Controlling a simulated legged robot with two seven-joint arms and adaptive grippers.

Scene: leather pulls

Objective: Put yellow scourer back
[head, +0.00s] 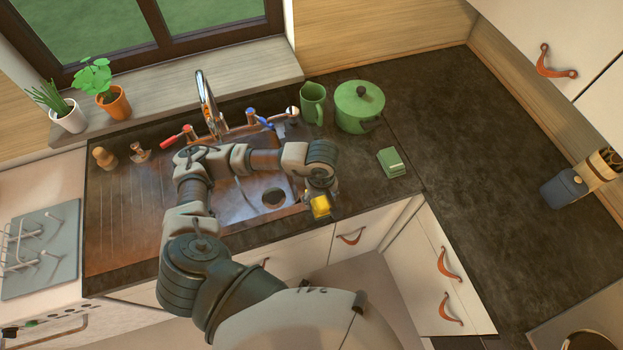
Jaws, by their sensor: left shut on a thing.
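The yellow scourer (320,206) is in my left gripper (318,197), which is shut on it. The gripper points down at the right front of the sink (252,207), close to the counter's front edge. Whether the scourer touches the counter I cannot tell. A green block that looks like a scourer or a small holder (392,163) lies on the dark counter to the right of the gripper, apart from it. My right gripper does not show.
A green pot (359,107) with a lid and a green jug (313,103) stand behind on the counter. The tap (208,101) rises behind the sink. A blue-grey object (563,188) stands at the far right. The counter (460,130) between is clear.

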